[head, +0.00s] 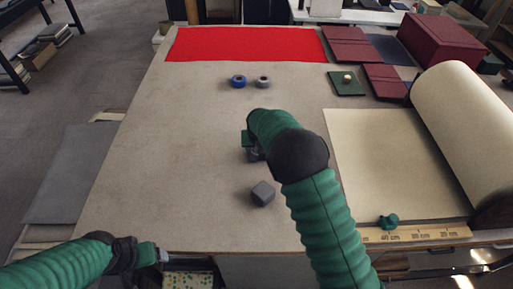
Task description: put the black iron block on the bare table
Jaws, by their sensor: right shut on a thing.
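My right gripper (249,149) is over the middle of the table (170,150), partly hidden by my own arm. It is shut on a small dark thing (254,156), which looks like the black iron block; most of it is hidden. I cannot tell whether it touches the table. A grey block (263,193) lies on the bare table just nearer than the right gripper. My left gripper (162,254) is at the table's front left edge, away from the blocks; whether its jaws are open is too small to tell.
A red cloth (245,44) lies at the back. A blue ring (238,81) and a grey ring (263,82) lie midway. Dark red boxes (440,40) and a green pad (346,84) stand back right. A large cream roll (465,130) fills the right. The table's left is clear.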

